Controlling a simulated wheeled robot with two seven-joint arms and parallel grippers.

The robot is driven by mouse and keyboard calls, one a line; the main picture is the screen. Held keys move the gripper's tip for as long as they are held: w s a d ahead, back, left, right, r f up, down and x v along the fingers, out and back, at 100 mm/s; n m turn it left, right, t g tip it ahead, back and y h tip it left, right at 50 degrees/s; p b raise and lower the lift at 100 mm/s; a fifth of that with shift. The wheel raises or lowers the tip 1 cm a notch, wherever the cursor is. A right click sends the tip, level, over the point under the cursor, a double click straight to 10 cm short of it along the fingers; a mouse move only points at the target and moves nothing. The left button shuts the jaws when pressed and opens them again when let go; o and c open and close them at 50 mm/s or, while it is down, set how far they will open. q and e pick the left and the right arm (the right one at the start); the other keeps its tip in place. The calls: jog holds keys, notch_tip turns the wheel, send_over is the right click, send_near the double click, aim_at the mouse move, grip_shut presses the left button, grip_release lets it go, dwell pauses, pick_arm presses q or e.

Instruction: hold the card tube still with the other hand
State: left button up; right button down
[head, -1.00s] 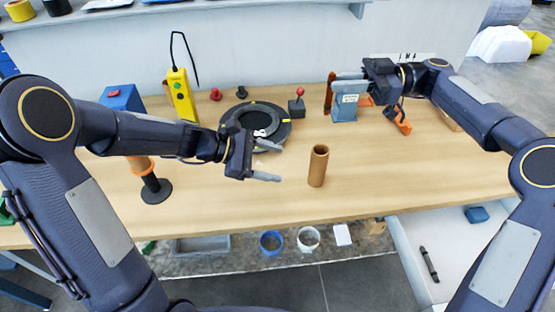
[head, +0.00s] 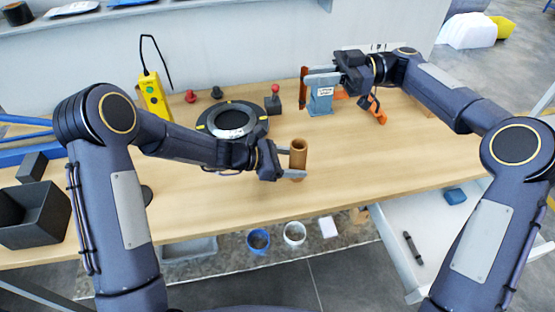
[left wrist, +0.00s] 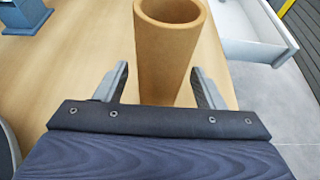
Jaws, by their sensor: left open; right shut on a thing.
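The card tube (head: 298,156) is a brown hollow cylinder standing upright on the wooden table. My left gripper (head: 292,163) is open at the tube, low on its side. In the left wrist view the tube (left wrist: 170,50) stands between the two spread fingers (left wrist: 160,75), with a gap showing on each side. My right gripper (head: 310,77) is shut on a thin orange-brown strip (head: 303,90) and holds it upright beside the blue-grey dispenser (head: 320,100). The strip's far side and lower end are hard to make out.
A black ring-shaped turntable (head: 250,112) lies behind my left forearm. A yellow control box (head: 153,97) and a red-knobbed lever block (head: 273,103) stand at the back. An orange-handled tool (head: 376,112) lies right of the dispenser. The table right of the tube is clear.

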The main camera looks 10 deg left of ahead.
pick_arm(q)
jog(key=shift+w+d+f, duration=0.2)
jog(key=shift+d+f, duration=0.1)
jog(key=shift+d, duration=0.35)
jog(key=shift+c, duration=0.4)
jog(key=c, duration=1)
pick_arm(e)
notch_tip(320, 180, down, 10)
jog(key=s+m+t, duration=0.1)
jog(key=m+t, duration=0.5)
jog(key=t, duration=0.3)
jog(key=shift+s+r, duration=0.15)
jog(key=shift+r, duration=0.1)
